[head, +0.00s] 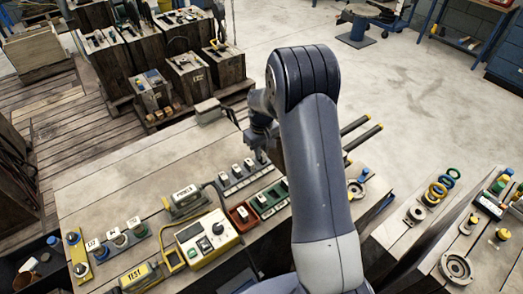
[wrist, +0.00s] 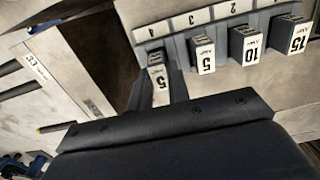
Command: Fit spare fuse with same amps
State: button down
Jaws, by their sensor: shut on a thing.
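A grey fuse rack (head: 238,180) lies on the workbench, and its numbered strip (wrist: 212,14) shows in the wrist view. Three white-faced fuses stand in it: a 5 amp fuse (wrist: 205,60), a 10 amp fuse (wrist: 245,48) and a 15 amp fuse (wrist: 294,40). My gripper (wrist: 160,92) is shut on another fuse (wrist: 160,74) marked 5, at the 4 end of the rack. I cannot tell whether this fuse is fully seated. In the head view my gripper (head: 263,152) is at the rack's far right end, partly hidden by my arm.
A red tray (head: 236,221) and a green tray (head: 266,209), each with white-faced pieces, lie just in front of the rack. A yellow-edged control box (head: 206,240) and a POWER unit (head: 185,203) stand to the left. Bare bench (head: 115,180) lies behind.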

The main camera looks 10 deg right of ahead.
jog(key=shift+f+b, duration=0.35)
jog(key=shift+f, duration=0.05)
dwell(0.4)
jog(key=c, duration=1.3)
grip_release()
jog(key=shift+o, duration=0.2)
jog(key=shift+r+p, duration=2.4)
jog(key=shift+r, duration=1.4)
jog(key=shift+f, duration=0.15)
notch_tip(320, 180, down, 7)
jog(key=b, duration=0.4)
jog(key=shift+f+b, duration=0.15)
jog(key=shift+b, duration=0.25)
